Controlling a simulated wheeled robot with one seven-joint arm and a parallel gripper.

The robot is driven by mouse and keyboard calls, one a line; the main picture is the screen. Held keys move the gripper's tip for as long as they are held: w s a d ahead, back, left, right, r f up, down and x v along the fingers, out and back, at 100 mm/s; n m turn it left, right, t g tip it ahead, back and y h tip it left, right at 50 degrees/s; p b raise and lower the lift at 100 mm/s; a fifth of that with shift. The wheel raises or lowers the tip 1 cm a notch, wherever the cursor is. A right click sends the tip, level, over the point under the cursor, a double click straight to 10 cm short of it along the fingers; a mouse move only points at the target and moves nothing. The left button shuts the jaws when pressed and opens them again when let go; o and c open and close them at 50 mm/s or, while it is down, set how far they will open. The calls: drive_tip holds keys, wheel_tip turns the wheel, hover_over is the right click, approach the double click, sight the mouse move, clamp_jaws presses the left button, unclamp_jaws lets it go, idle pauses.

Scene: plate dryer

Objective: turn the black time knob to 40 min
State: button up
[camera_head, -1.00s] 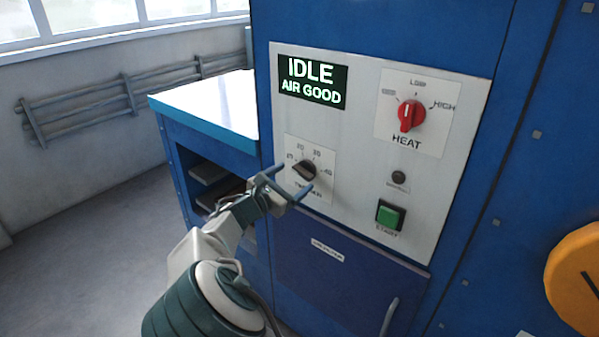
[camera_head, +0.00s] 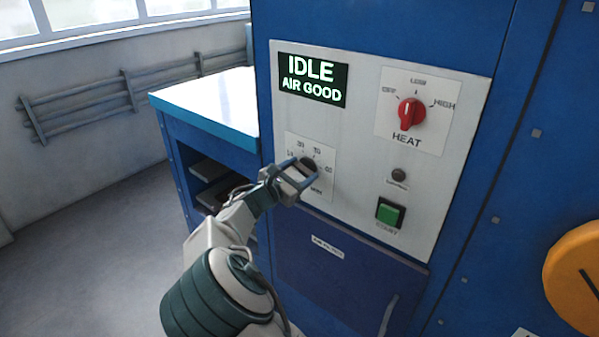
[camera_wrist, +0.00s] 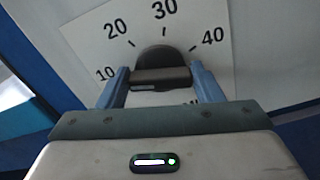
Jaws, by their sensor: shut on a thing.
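The black time knob (camera_head: 309,165) sits on a white dial plate on the panel, with marks 10, 20, 30 and 40 around it. In the wrist view the knob (camera_wrist: 160,62) lies between the two blue fingers, its grip bar spanning from finger to finger. My gripper (camera_head: 301,170) is shut on the knob; it also shows in the wrist view (camera_wrist: 161,80). The 30 mark is above the knob and the 40 mark is up and right of it in the wrist view. I cannot tell which mark the knob points to.
The display (camera_head: 312,81) reads IDLE, AIR GOOD. The red heat knob (camera_head: 411,112) is at the upper right of the panel. A green start button (camera_head: 389,213) and a small dark round part (camera_head: 399,175) are below it. A blue side table (camera_head: 205,108) stands at left.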

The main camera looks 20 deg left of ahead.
drive_tip(key=shift+f+m+b, duration=0.15)
drive_tip(key=shift+m+b, duration=0.15)
drive_tip(key=shift+b, duration=0.15)
drive_tip(key=m+b, duration=0.1)
drive_tip(key=b, duration=0.1)
drive_tip(key=m+b, duration=0.1)
drive_tip(key=b, duration=0.1)
drive_tip(key=shift+f+m+b, duration=0.3)
drive_tip(key=m+b, duration=0.3)
drive_tip(key=b, duration=0.2)
drive_tip(key=shift+d+m+b, duration=0.1)
drive_tip(key=shift+m+b, duration=0.2)
drive_tip(key=shift+b, duration=0.05)
drive_tip(key=shift+f+m+b, duration=0.15)
drive_tip(key=shift+m+b, duration=11.35)
drive_tip(key=shift+b, duration=1.55)
